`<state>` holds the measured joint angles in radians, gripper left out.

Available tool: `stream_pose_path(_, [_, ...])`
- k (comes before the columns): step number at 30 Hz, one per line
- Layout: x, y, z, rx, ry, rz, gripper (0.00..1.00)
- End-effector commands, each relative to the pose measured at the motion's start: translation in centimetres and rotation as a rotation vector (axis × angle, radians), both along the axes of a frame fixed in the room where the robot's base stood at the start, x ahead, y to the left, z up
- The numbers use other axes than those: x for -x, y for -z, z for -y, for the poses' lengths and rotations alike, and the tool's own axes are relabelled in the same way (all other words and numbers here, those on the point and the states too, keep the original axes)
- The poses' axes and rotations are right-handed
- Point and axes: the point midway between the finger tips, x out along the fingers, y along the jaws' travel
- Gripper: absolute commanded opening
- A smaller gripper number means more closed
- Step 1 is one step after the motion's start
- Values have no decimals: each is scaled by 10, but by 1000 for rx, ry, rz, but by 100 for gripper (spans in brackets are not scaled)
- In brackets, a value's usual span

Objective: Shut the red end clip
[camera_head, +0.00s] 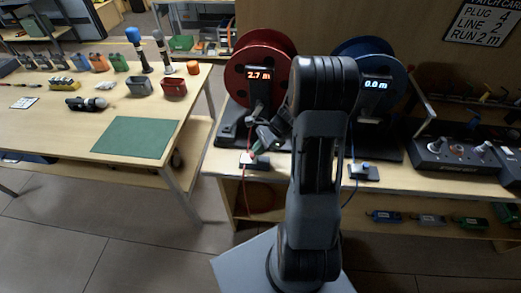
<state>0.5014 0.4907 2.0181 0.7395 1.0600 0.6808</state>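The red reel (262,52) stands at the back of the right-hand bench, with a display reading 2.7 m. In front of it, at the bench's front edge, is a small dark clip block (254,163) with a bit of green on top. A red cable (247,190) hangs below the block. My gripper (264,140) is just above and behind this block, small and dark. I cannot tell whether it touches the block, whether its fingers are apart, or whether the clip is open or shut. My arm hides part of the bench to the right.
A blue reel (374,65) reading 0.0 m stands to the right, with its own clip block (363,172) in front. A switch box (462,155) is at the far right. The left table (55,130) holds a green mat (136,137), bins and plugs. Bare floor lies in front.

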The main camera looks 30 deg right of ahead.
Motion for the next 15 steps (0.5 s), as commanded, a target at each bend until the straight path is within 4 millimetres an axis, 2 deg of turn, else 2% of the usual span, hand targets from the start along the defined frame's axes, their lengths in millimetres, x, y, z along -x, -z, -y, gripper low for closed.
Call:
stream_pose_path(8, [1,-1,6,2,-1,-3,0])
stream_pose_path(15, [3,-15,40,1,-10,3,0])
